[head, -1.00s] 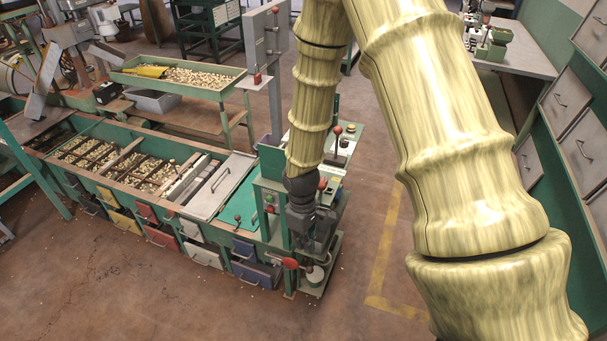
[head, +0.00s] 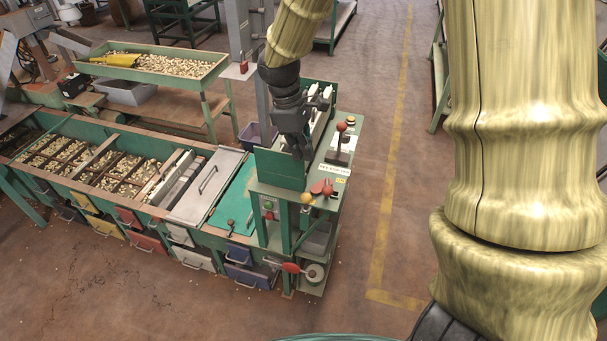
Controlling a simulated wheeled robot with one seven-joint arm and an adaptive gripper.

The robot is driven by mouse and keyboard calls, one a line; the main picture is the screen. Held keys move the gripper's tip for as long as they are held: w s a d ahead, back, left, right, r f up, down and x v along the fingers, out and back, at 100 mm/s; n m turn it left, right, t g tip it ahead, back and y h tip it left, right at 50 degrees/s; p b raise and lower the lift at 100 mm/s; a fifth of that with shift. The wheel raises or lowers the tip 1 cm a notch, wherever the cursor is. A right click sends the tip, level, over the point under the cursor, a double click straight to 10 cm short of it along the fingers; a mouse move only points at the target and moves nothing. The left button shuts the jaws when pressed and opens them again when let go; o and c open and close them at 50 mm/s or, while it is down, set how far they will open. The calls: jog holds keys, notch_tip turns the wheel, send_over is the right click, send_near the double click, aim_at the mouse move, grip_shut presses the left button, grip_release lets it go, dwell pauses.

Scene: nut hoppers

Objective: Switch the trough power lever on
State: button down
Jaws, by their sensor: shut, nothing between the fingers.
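My gripper (head: 301,152) is dark and hangs at the end of my pale, ringed arm. It points down over the green control stand (head: 277,170) at the right end of the trough, shut and empty. To its right, a lever with a red ball knob (head: 341,127) rises from a dark plate on the stand top. A red handle (head: 322,188) and a yellow knob (head: 306,198) sit at the stand's front edge. Lower down, another red-handled lever (head: 290,267) sticks out to the left. Which one is the trough power lever I cannot tell; labels are too small to read.
The long trough (head: 110,145) with compartments of nuts runs left of the stand, with coloured drawers below. A raised nut tray (head: 170,66) stands behind it. A grey post (head: 240,35) rises behind the stand. Floor (head: 390,250) to the right is clear.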

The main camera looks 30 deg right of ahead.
jog(key=x, duration=0.2)
jog(key=p+x, duration=0.1)
jog(key=x, duration=0.2)
jog(key=s+x, duration=0.1)
jog(key=x, duration=0.2)
jog(key=shift+s+f+p, duration=0.15)
jog(key=shift+p, duration=0.25)
jog(key=shift+w+d+f, duration=0.1)
jog(key=shift+w+f, duration=0.2)
jog(key=shift+f, duration=0.2)
jog(key=shift+w+d+f, duration=0.1)
jog(key=shift+w+f, duration=0.2)
jog(key=shift+f, duration=0.2)
jog(key=shift+s+r, duration=0.25)
jog(key=shift+s, duration=0.1)
jog(key=shift+w+f, duration=0.15)
jog(key=shift+w, duration=0.05)
jog(key=shift+s, duration=0.3)
jog(key=shift+p, duration=0.3)
